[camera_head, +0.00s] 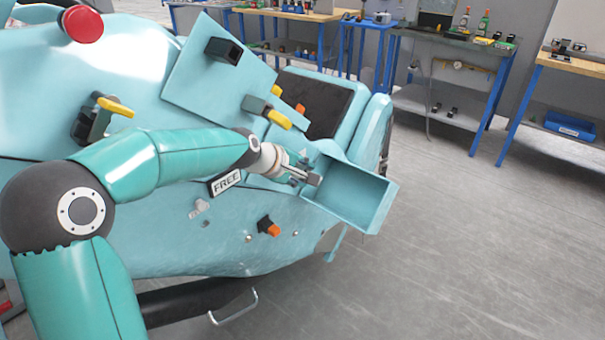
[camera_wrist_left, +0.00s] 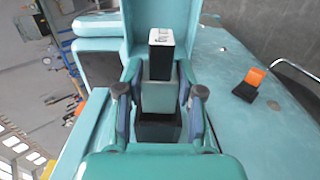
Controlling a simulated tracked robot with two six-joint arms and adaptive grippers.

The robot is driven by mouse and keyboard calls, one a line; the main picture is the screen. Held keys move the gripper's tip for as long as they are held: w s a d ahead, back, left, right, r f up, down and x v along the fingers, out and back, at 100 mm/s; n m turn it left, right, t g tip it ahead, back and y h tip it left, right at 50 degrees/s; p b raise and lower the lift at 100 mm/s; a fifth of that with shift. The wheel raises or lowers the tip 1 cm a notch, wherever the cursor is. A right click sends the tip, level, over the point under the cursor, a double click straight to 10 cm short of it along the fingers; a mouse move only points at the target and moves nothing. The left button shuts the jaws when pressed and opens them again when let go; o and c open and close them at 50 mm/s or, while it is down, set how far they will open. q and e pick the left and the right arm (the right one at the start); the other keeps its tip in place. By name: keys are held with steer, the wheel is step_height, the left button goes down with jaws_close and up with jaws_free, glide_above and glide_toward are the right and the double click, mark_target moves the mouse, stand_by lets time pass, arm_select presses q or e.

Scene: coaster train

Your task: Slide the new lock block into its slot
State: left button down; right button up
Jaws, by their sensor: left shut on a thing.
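My left gripper (camera_head: 308,176) is shut on a small dark grey block (camera_head: 314,179), beside the left edge of an open teal box (camera_head: 352,190) on the teal car body. In the left wrist view its two fingers (camera_wrist_left: 159,112) stand on either side of a grey-green block (camera_wrist_left: 160,97). A black block with a white lettered face (camera_wrist_left: 160,40) shows above that, and a dark area below it. I cannot tell whether any of these touch. The slot cannot be made out for certain. A "FREE" label (camera_head: 225,183) sits left of the gripper. My right gripper is not in view.
Yellow handles (camera_head: 280,121) and a red button (camera_head: 83,24) stick out of the car body. A black and orange latch (camera_head: 268,227) is below the gripper. Workbenches (camera_head: 455,45) stand at the back; the floor (camera_head: 480,240) to the right is clear.

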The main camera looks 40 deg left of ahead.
arm_select(q)
steer(key=shift+w+a+b, duration=0.1)
steer(key=shift+a+b, duration=0.55)
steer(key=shift+a, duration=0.55)
steer(key=shift+a, duration=0.85)
steer(key=c, duration=0.7)
jaws_free()
steer(key=shift+o, duration=0.2)
steer(key=shift+d, duration=0.1)
steer(key=shift+d+r+p, duration=0.15)
steer(key=shift+d+p, duration=0.65)
steer(key=shift+d, duration=1.05)
steer(key=shift+d+f+b, duration=0.3)
steer(key=shift+f+b, duration=0.05)
steer(key=shift+b, duration=0.05)
steer(key=d+p, duration=0.3)
steer(key=p, duration=0.1)
steer(key=shift+s+d+r, duration=0.25)
steer(key=shift+s+r, duration=0.05)
steer(key=shift+d+f+p, duration=0.15)
steer(key=shift+d+p, duration=0.35)
steer(key=shift+d, duration=0.55)
